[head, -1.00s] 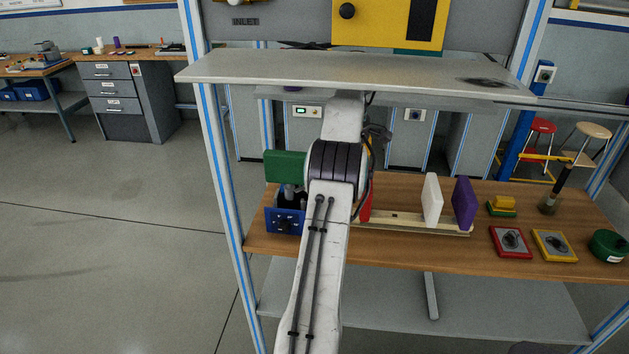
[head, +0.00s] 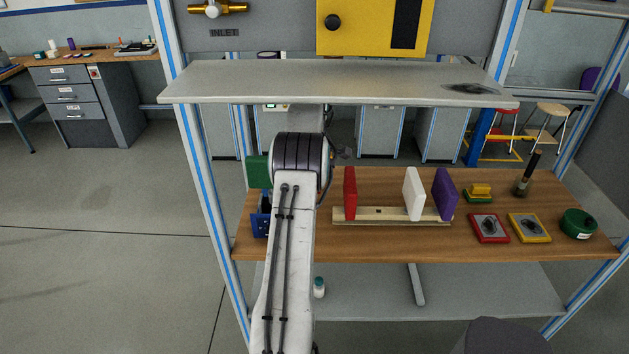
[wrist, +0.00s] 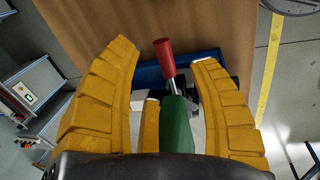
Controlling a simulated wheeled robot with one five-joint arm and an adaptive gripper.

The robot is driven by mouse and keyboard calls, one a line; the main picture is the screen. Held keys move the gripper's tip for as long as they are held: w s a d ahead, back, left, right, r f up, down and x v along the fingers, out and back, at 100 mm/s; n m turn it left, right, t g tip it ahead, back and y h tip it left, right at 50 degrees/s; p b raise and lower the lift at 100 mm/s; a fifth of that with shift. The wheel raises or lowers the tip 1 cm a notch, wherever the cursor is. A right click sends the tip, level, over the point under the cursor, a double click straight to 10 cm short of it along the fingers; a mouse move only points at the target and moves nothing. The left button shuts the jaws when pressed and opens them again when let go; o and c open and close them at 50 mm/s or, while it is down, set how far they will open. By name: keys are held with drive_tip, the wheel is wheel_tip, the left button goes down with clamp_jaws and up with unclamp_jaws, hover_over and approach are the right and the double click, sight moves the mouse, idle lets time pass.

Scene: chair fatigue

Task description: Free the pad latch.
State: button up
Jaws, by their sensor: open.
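In the wrist view, a red handle (wrist: 165,57) on a metal rod stands over a blue base (wrist: 150,75); it looks like the latch lever. My gripper (wrist: 165,56) is open, with its yellow fingers either side of the handle and no visible grip on it. A green piece (wrist: 176,125) lies between the fingers, nearer the camera, and hides part of the rod. In the head view, my arm hides the gripper and most of the blue base (head: 260,222). A green block (head: 257,171) shows left of my arm, above the base.
On the wooden bench (head: 375,245), a rail (head: 385,222) holds red (head: 350,192), white (head: 413,194) and purple (head: 446,194) plates to the right. Small red (head: 489,228) and yellow (head: 529,227) boxes lie farther right. A grey shelf (head: 320,85) overhangs the bench.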

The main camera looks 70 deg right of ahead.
drive_tip(key=shift+w+d+f+p, duration=0.1)
drive_tip(key=shift+d+f+p, duration=0.15)
drive_tip(key=shift+f, duration=1)
drive_tip(key=shift+w+d+f+p, duration=0.1)
drive_tip(key=shift+d+f+p, duration=0.1)
drive_tip(key=shift+f, duration=1)
clamp_jaws()
